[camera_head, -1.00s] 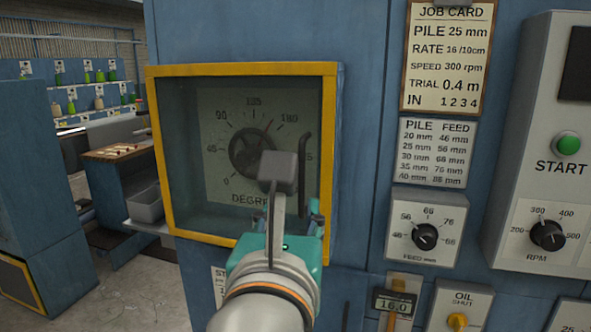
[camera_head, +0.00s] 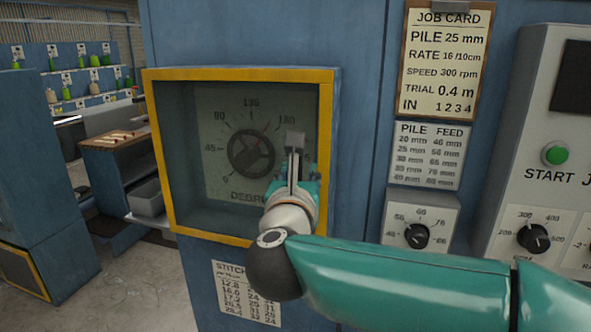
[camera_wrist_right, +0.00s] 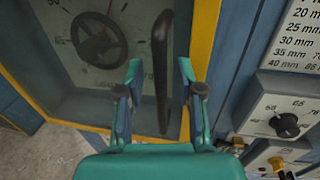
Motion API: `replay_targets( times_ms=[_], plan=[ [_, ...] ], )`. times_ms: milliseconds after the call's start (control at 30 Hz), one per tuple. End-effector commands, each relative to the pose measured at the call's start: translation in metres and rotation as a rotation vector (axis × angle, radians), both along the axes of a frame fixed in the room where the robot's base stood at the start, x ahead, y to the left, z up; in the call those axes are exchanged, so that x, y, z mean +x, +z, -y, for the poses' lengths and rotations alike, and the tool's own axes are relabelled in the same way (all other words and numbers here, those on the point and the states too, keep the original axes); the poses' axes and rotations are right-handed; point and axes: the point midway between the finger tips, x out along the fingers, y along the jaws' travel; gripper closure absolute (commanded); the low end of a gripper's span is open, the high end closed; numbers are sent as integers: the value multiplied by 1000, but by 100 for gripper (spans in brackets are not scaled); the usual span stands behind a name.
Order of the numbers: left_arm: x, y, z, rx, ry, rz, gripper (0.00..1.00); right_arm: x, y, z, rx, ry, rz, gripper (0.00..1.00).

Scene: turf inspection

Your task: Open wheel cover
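The wheel cover is a clear pane in a yellow frame (camera_head: 155,150), set in the blue machine wall. It looks closed. Behind it are a dark handwheel (camera_head: 251,153) and a degree dial (camera_head: 225,120). In the right wrist view, the dark upright handle (camera_wrist_right: 162,65) lies between the two spread fingers of the right gripper (camera_wrist_right: 162,85). Gaps show on both sides, so the fingers are not closed on it. My left gripper is not in view.
Right of the cover are a job card (camera_head: 444,62), a pile and feed chart (camera_head: 427,154), a feed knob (camera_head: 416,236) and a green start button (camera_head: 555,154). A stitch chart (camera_head: 245,292) is below. Open floor (camera_head: 110,285) lies to the left.

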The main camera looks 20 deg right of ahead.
Motion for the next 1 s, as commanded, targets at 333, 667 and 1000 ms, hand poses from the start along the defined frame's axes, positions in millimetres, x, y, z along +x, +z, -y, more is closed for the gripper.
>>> replay_targets(
  times_ms=[333,667,1000],
  plan=[
    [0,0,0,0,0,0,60,1,0,0,1,0,0,75],
    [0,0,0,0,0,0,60,1,0,0,0,1,0,100],
    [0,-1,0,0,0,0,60,0,0,-8,1,-3,1,100]
  ],
)
